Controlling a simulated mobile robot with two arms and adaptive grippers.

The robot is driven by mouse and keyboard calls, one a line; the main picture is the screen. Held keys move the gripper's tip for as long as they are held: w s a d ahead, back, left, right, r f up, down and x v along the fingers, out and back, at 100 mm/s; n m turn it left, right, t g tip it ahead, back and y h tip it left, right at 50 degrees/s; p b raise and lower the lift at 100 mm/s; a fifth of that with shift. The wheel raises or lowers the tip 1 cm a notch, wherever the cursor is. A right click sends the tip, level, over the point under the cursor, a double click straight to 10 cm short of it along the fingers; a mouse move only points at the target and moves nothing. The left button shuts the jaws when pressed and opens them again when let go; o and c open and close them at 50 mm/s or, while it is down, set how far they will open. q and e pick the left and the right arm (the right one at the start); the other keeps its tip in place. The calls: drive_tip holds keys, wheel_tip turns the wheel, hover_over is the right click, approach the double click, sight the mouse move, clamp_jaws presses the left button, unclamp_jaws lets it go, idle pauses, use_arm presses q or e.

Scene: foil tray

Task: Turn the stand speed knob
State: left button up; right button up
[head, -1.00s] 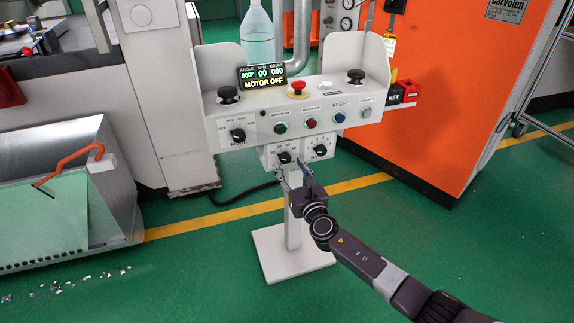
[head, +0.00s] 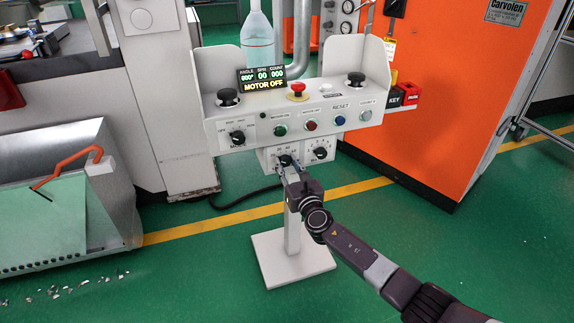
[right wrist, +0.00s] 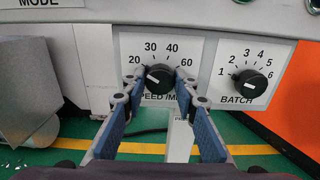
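The stand speed knob (right wrist: 160,79) is a round black dial on the white control stand. Numbers 20, 30, 40 and 60 surround it, and its white mark points left, to the 20 side. The "SPEED /MIN" label below it is partly covered by my fingers. In the head view the knob (head: 284,160) is on the small lower panel. My right gripper (head: 288,172) is in front of it. In the right wrist view my right gripper (right wrist: 160,91) is open, with one fingertip on each side of the knob; I cannot tell whether they touch it. My left gripper is not in view.
The BATCH knob (right wrist: 250,83) is close on the right. The main panel (head: 262,120) with buttons and a MODE knob (head: 237,137) overhangs above. The display (head: 262,80) reads MOTOR OFF. An orange machine (head: 440,100) stands right; green floor lies open in front.

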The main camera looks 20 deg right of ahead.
drive_tip(key=c, duration=0.4)
drive_tip(key=shift+o, duration=0.2)
